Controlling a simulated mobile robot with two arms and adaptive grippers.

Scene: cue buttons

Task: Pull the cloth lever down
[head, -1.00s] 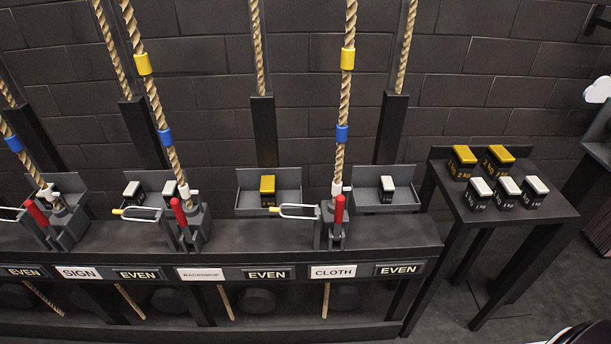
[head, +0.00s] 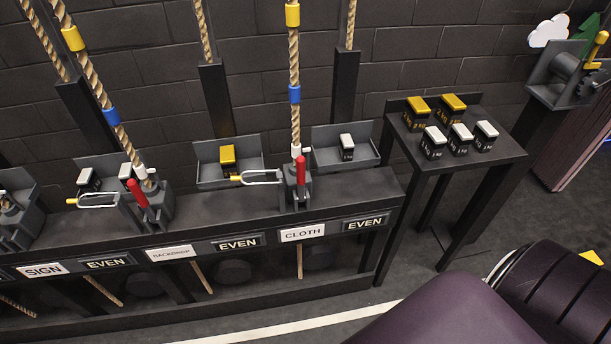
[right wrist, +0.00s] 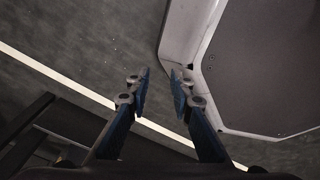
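The cloth lever (head: 301,171) has a red handle and stands upright in its dark bracket, above the white CLOTH label (head: 303,233). A rope (head: 294,75) with yellow and blue bands rises behind it. A metal loop with a yellow tip (head: 262,178) sticks out to the lever's left. My right gripper (right wrist: 160,76) is open and empty in the right wrist view, over the floor and well apart from the lever, which that view does not show. My left gripper is in neither view.
A second red lever (head: 138,192) stands left, above the BACKDROP label (head: 170,253). A side table (head: 480,157) holds several gold and white weights. A purple rounded surface (head: 440,318) fills the lower right. Dark floor with a white line (head: 300,322) lies before the bench.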

